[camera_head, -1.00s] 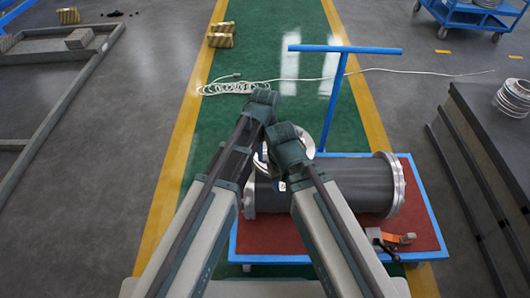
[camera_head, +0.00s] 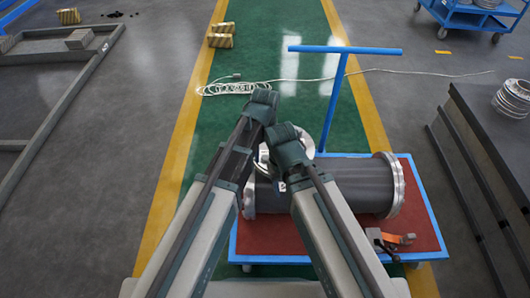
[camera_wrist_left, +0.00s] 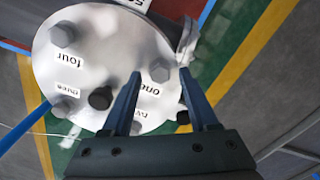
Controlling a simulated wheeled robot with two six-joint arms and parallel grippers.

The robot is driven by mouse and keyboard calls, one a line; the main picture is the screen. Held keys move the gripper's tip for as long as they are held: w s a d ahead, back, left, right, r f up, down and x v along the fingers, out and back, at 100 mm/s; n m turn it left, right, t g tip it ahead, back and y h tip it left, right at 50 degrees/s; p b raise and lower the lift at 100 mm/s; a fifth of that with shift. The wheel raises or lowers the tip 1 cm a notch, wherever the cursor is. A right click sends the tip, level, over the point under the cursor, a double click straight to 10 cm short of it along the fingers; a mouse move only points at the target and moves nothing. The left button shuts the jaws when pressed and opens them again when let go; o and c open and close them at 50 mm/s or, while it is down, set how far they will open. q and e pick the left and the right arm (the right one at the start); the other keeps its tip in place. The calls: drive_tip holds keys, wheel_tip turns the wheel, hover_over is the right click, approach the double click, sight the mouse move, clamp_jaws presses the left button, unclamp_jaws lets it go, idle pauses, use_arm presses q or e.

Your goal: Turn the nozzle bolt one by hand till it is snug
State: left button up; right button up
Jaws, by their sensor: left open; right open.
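The nozzle is a round silver flange on the dark shell; the left wrist view shows its face (camera_wrist_left: 100,45) with labels "one", "two", "three" and "four". Bolt one (camera_wrist_left: 160,74), a grey hex head beside label "one", sits between the two fingertips of my left gripper (camera_wrist_left: 160,72). The fingers are open, with a gap visible on both sides of the head. Depth and contact are hard to tell. In the head view the dark shell (camera_head: 350,188) lies on its side, and my right gripper (camera_head: 288,152) is over its left part, fingers hardly visible.
The shell lies on a cart with a red top (camera_head: 275,240) and blue handle (camera_head: 342,85). An orange-and-grey tool (camera_head: 398,239) lies at the cart's front right. A white cable (camera_head: 230,88) lies coiled on the green floor behind. A dark bench (camera_head: 485,140) stands right.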

sight(264, 157)
use_arm(q)
drive_tip(key=shift+r, duration=0.1)
wheel_tip(264, 157, up, 14)
drive_tip(key=p, duration=1.3)
drive_tip(key=shift+f+p, duration=0.2)
drive_tip(key=shift+p, duration=0.2)
drive_tip(key=shift+a, duration=0.1)
drive_tip(key=s+a+m, duration=0.3)
drive_tip(key=s+a, duration=0.1)
drive_tip(key=a, duration=0.5)
drive_tip(key=s+a+m, duration=0.3)
drive_tip(key=s+a, duration=0.1)
drive_tip(key=a, duration=0.4)
drive_tip(key=s+d+r+m+y+p, duration=0.1)
drive_tip(key=s+d+r+m+p, duration=0.2)
drive_tip(key=d, duration=0.8)
wheel_tip(264, 157, up, 3)
drive_tip(key=s+p, duration=0.2)
drive_tip(key=shift+p, duration=0.35)
drive_tip(key=shift+s+d+f, duration=0.1)
drive_tip(key=shift+d, duration=0.05)
